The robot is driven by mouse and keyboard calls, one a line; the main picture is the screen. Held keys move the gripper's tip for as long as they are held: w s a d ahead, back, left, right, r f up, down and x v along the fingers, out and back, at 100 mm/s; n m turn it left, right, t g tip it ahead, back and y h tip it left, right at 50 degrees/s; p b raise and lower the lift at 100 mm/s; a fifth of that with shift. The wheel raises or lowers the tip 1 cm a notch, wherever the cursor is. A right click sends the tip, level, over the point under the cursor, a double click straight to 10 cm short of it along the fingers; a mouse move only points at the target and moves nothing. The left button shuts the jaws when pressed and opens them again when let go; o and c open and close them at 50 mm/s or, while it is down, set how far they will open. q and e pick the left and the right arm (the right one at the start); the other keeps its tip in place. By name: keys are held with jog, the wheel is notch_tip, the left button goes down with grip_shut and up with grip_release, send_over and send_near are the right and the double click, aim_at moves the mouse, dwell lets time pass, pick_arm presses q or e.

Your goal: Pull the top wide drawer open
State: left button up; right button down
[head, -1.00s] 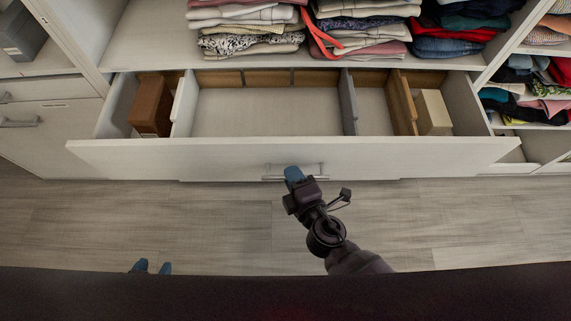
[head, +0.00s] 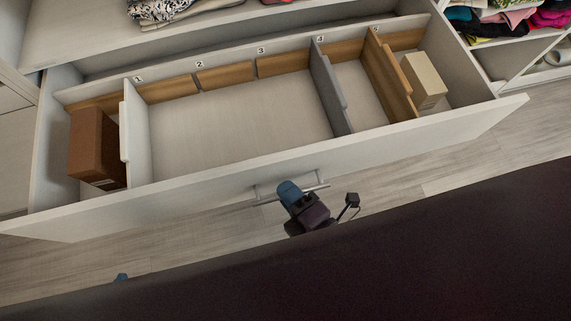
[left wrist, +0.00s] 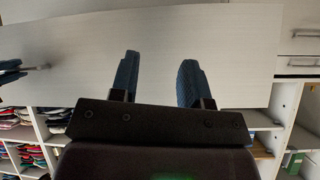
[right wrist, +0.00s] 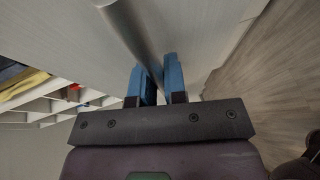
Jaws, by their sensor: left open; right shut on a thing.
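The top wide drawer (head: 190,201) is pulled well out in the head view, with its inside showing. Its bar handle (head: 316,187) is at the middle of the front. My right gripper (head: 288,188) is at this handle. In the right wrist view, my right gripper (right wrist: 160,82) has its blue fingers shut on the handle (right wrist: 132,38). My left gripper (left wrist: 157,75) is open and empty in the left wrist view, with a pale panel beyond it. In the head view only a blue fingertip (head: 121,277) of it shows at the lower left.
Inside the drawer are a brown box (head: 92,145) at the left, a beige box (head: 424,80) at the right, and upright dividers (head: 330,88). Folded clothes (head: 160,10) lie on the shelf above. A strip of wood floor (head: 450,165) is clear before the drawer.

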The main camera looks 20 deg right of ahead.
dwell(0.3)
jog(key=c, duration=1.2)
grip_release()
jog(key=shift+r, duration=0.1)
